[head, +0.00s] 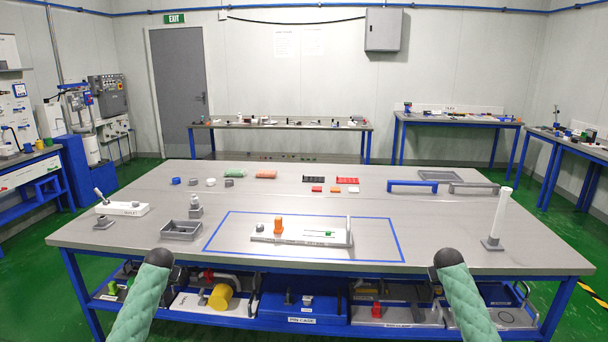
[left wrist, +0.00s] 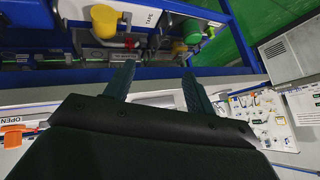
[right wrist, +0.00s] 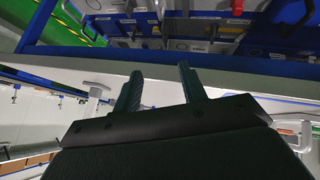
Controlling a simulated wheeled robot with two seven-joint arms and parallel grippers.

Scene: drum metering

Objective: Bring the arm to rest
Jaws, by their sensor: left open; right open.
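My left gripper (left wrist: 156,80) is open in the left wrist view, its two dark fingers spread with nothing between them. My right gripper (right wrist: 160,76) is open in the right wrist view, also with empty fingers. In the head view my two green padded arm links rise from the lower left and lower right, in front of the table's near edge. Neither gripper's fingers can be made out there. The grey table (head: 420,225) bears a pale base plate (head: 300,238) with an orange piece (head: 278,225) standing on it, inside a blue outlined rectangle. No gripper touches these.
A grey tray (head: 181,231) and a white block (head: 122,209) stand at left. A tall white post (head: 502,213) stands at right, blue and grey handles (head: 412,186) behind it. Below, a blue shelf holds bins and a yellow item (head: 219,297). Much of the tabletop is clear.

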